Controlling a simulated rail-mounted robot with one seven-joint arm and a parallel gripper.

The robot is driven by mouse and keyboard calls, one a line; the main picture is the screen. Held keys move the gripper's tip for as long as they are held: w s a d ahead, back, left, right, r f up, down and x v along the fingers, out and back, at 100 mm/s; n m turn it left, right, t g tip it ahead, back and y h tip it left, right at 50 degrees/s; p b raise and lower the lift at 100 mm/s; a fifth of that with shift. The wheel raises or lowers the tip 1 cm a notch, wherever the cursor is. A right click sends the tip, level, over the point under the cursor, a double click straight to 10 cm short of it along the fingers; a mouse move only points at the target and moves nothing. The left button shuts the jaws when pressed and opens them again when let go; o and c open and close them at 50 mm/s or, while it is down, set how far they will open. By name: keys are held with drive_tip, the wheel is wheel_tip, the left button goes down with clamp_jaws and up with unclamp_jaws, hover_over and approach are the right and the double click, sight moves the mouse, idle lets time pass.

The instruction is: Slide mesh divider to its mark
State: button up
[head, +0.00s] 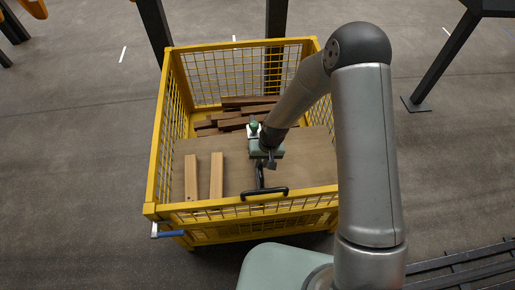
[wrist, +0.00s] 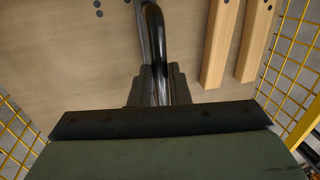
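A yellow mesh crate (head: 155,165) holds a flat tan board (head: 310,160). I cannot make out which part is the mesh divider; a low yellow mesh panel (head: 215,212) stands at the near side with a black bar handle (head: 280,191) on its top edge. My gripper (head: 265,164) is inside the crate, above the board and behind that panel. In the wrist view, its two dark fingers (wrist: 158,88) are close together on either side of a black curved handle (wrist: 154,30) and look closed on it. The handle's lower end is hidden between the fingers. I see no clear target mark.
Two upright-lying pale wood blocks (head: 191,178) rest on the board's left; they show at the right in the wrist view (wrist: 220,45). Several brown planks (head: 235,115) are stacked at the back. A blue-handled latch (head: 170,233) sticks out at the near left corner. Dark posts (head: 155,30) stand behind.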

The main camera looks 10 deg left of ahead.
clamp_jaws()
drive_tip(key=shift+s+a+b, duration=0.3)
drive_tip(key=shift+s+a, duration=0.05)
drive_tip(key=shift+a, duration=0.55)
drive_tip(key=shift+s+a+b, duration=0.3)
drive_tip(key=shift+a, duration=0.6)
drive_tip(key=shift+s+a+b, duration=0.3)
drive_tip(key=shift+s+a, duration=0.05)
drive_tip(key=shift+a, duration=0.55)
drive_tip(key=o, duration=0.9)
unclamp_jaws()
drive_tip(key=d+r, duration=0.1)
drive_tip(key=r, duration=0.4)
drive_tip(key=d+r, duration=0.1)
drive_tip(key=r, duration=0.5)
drive_tip(key=w+d+r, duration=0.1)
drive_tip(key=r, duration=0.5)
